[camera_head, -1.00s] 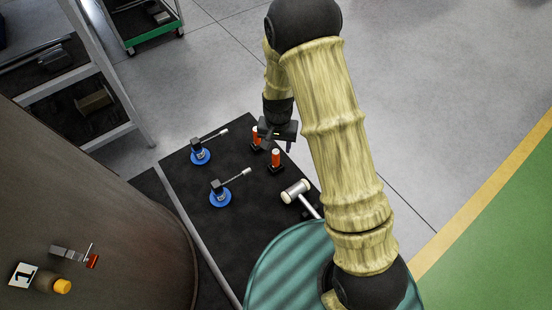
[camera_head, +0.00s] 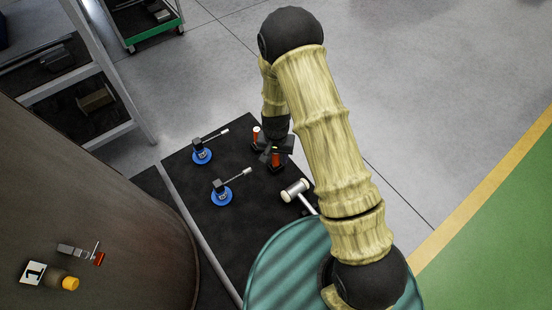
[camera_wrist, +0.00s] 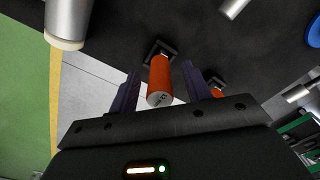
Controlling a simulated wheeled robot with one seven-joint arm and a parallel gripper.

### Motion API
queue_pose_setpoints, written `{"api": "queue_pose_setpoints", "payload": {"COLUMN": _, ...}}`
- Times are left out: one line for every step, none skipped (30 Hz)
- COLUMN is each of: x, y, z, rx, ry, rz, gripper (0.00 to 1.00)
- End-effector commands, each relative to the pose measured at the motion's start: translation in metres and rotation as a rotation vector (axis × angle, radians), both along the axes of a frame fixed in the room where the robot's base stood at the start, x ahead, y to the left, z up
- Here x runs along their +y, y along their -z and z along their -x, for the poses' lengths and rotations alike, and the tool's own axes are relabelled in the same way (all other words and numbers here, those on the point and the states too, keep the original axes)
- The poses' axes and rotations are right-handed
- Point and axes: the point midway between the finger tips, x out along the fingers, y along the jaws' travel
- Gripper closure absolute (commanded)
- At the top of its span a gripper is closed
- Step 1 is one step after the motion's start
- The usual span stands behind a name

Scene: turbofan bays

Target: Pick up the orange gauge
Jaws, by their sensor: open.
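Two orange gauges stand upright on small black bases on the dark mat. In the head view, the nearer orange gauge (camera_head: 276,160) is partly covered by my gripper (camera_head: 279,150), and the other orange gauge (camera_head: 257,138) stands just behind and left. In the wrist view, one orange gauge (camera_wrist: 159,76) with a pale end face shows between the two dark fingers of my open gripper (camera_wrist: 160,75). I cannot tell whether the fingers touch it. The second orange gauge (camera_wrist: 216,90) is outside the right finger, partly hidden.
A white-headed mallet (camera_head: 296,190) lies right of the gauges, and its head (camera_wrist: 68,20) shows upper left in the wrist view. Two blue-based tools (camera_head: 202,156) (camera_head: 221,194) stand on the dark mat (camera_head: 190,185) to the left. A large brown cylinder (camera_head: 110,210) fills the lower left.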

Motion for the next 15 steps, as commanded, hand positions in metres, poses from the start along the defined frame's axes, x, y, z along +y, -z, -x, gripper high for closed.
{"api": "queue_pose_setpoints", "payload": {"x": -0.0001, "y": 0.0000, "z": 0.0000, "rx": 0.000, "ry": 0.000, "rz": 0.000, "gripper": 0.52}}
{"api": "queue_pose_setpoints", "payload": {"x": -0.0001, "y": -0.0001, "z": 0.0000, "rx": 0.000, "ry": 0.000, "rz": 0.000, "gripper": 0.52}}
{"api": "queue_pose_setpoints", "payload": {"x": -0.0001, "y": -0.0001, "z": 0.0000, "rx": 0.000, "ry": 0.000, "rz": 0.000, "gripper": 0.52}}
{"api": "queue_pose_setpoints", "payload": {"x": -0.0001, "y": -0.0001, "z": 0.0000, "rx": 0.000, "ry": 0.000, "rz": 0.000, "gripper": 0.52}}
{"api": "queue_pose_setpoints", "payload": {"x": -0.0001, "y": -0.0001, "z": 0.0000, "rx": 0.000, "ry": 0.000, "rz": 0.000, "gripper": 0.52}}
{"api": "queue_pose_setpoints", "payload": {"x": -0.0001, "y": -0.0001, "z": 0.0000, "rx": 0.000, "ry": 0.000, "rz": 0.000, "gripper": 0.52}}
{"api": "queue_pose_setpoints", "payload": {"x": -0.0001, "y": -0.0002, "z": 0.0000, "rx": 0.000, "ry": 0.000, "rz": 0.000, "gripper": 0.52}}
{"api": "queue_pose_setpoints", "payload": {"x": -0.0001, "y": -0.0002, "z": 0.0000, "rx": 0.000, "ry": 0.000, "rz": 0.000, "gripper": 0.52}}
{"api": "queue_pose_setpoints", "payload": {"x": -0.0001, "y": -0.0002, "z": 0.0000, "rx": 0.000, "ry": 0.000, "rz": 0.000, "gripper": 0.54}}
{"api": "queue_pose_setpoints", "payload": {"x": -0.0001, "y": -0.0002, "z": 0.0000, "rx": 0.000, "ry": 0.000, "rz": 0.000, "gripper": 0.59}}
{"api": "queue_pose_setpoints", "payload": {"x": -0.0001, "y": -0.0002, "z": 0.0000, "rx": 0.000, "ry": 0.000, "rz": 0.000, "gripper": 0.65}}
{"api": "queue_pose_setpoints", "payload": {"x": -0.0001, "y": -0.0002, "z": 0.0000, "rx": 0.000, "ry": 0.000, "rz": 0.000, "gripper": 0.73}}
{"api": "queue_pose_setpoints", "payload": {"x": -0.0001, "y": -0.0002, "z": 0.0000, "rx": 0.000, "ry": 0.000, "rz": 0.000, "gripper": 0.79}}
{"api": "queue_pose_setpoints", "payload": {"x": -0.0001, "y": -0.0002, "z": 0.0000, "rx": 0.000, "ry": 0.000, "rz": 0.000, "gripper": 0.85}}
{"api": "queue_pose_setpoints", "payload": {"x": -0.0001, "y": -0.0002, "z": 0.0000, "rx": 0.000, "ry": 0.000, "rz": 0.000, "gripper": 0.93}}
